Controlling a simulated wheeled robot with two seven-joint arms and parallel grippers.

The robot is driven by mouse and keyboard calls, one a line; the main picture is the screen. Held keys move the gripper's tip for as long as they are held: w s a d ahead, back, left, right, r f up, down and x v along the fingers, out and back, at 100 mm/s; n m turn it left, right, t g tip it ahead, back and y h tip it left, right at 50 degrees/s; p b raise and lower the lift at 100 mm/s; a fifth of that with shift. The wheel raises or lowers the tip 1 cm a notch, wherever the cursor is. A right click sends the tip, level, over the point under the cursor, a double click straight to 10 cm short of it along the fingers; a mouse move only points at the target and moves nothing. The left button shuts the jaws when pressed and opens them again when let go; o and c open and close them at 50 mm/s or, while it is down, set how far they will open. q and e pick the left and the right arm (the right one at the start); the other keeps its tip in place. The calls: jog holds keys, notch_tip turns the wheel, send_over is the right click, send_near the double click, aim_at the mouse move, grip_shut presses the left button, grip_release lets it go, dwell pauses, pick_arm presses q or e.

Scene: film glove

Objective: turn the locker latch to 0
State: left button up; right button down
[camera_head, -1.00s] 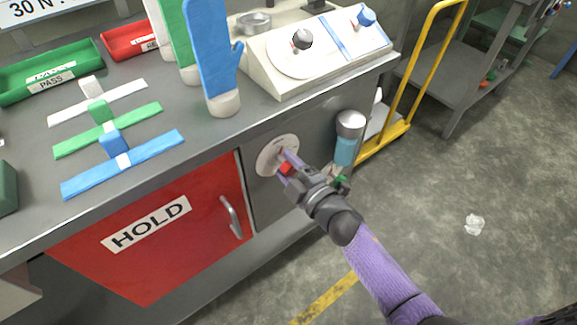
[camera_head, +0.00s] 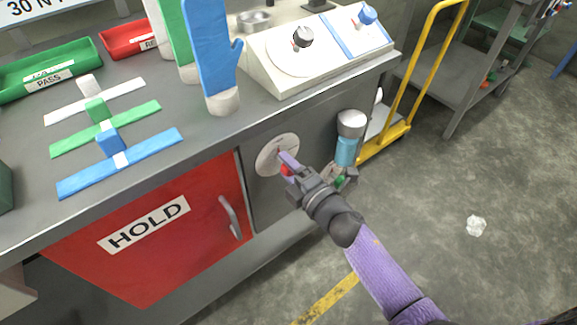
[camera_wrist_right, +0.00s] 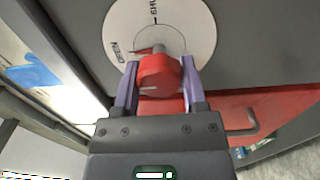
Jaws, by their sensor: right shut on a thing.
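The latch is a red knob (camera_head: 286,170) on a round pale dial (camera_head: 266,153) in the grey bench front, right of the red HOLD door. My right gripper (camera_head: 289,166) is shut on it and hides most of it in the head view. In the right wrist view the knob (camera_wrist_right: 158,74) sits between my two purple fingers (camera_wrist_right: 160,84). A small red pointer shows on the dial (camera_wrist_right: 195,28) just above the knob, near a mark that seems to read OPEN. Another mark stands at the dial's top. My left gripper is out of view.
The red HOLD door (camera_head: 165,255) with its metal handle (camera_head: 230,217) is just left of the dial. A silver-and-blue cylinder (camera_head: 347,150) is close on the right. Mitts (camera_head: 212,60) and a sloped control panel (camera_head: 285,75) stand on the bench top. A yellow trolley (camera_head: 405,90) is further right.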

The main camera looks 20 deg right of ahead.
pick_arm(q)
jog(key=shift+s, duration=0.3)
pick_arm(e)
jog(key=shift+f, duration=0.1)
jog(key=shift+c, duration=0.7)
grip_release()
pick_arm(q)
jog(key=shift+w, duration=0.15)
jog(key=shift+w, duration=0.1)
pick_arm(e)
jog(key=shift+s+d, duration=0.1)
jog(key=shift+s, duration=0.05)
pick_arm(q)
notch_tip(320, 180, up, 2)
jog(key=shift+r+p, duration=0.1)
jog(key=shift+p, duration=0.95)
pick_arm(e)
jog(key=v, duration=0.9)
jog(key=shift+s, duration=0.3)
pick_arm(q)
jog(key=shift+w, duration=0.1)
